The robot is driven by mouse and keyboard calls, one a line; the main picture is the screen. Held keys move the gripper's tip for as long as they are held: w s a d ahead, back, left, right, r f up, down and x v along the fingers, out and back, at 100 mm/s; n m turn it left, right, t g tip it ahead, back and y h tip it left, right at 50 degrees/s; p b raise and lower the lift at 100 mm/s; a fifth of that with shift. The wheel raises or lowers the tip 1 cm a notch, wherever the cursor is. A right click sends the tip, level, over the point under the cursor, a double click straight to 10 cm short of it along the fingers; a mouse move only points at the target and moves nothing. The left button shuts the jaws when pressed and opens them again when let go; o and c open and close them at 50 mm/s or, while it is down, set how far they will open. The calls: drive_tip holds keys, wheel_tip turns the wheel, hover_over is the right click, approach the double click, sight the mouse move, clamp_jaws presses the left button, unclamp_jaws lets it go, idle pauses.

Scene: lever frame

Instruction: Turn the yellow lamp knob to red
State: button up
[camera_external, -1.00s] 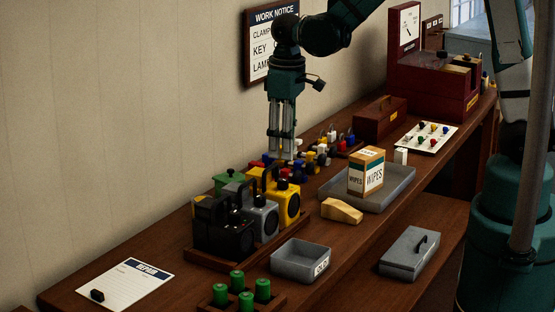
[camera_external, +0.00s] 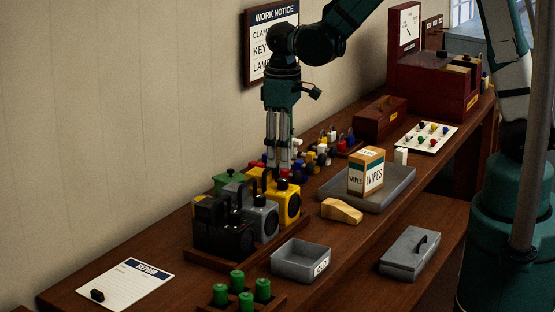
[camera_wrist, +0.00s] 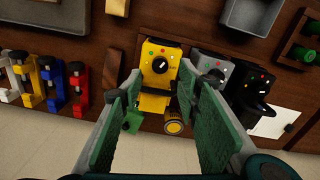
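The yellow lamp (camera_external: 290,207) stands at the right rear end of a row of lamps. In the wrist view the yellow lamp (camera_wrist: 157,102) shows from above, with a round black knob (camera_wrist: 160,65) on its top. The knob has a pale pointer mark, and small coloured dots lie around it; which dot it points at is too small to tell. My gripper (camera_external: 278,170) hangs fingers down above and just behind the yellow lamp. In the wrist view its two fingers (camera_wrist: 157,80) are spread apart, with the lamp visible between them and nothing held.
Grey (camera_external: 265,218) and black (camera_external: 225,235) lamps stand close beside the yellow one in a wooden tray (camera_external: 205,258). A green object (camera_external: 230,179) is behind them. Coloured clamps (camera_wrist: 50,82) stand to one side. A wipes box (camera_external: 366,172) and open grey bin (camera_external: 300,262) are nearby.

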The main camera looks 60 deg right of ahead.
sight(283, 179)
drive_tip(key=shift+f, duration=3.15)
drive_tip(key=shift+c, duration=0.2)
drive_tip(key=c, duration=0.8)
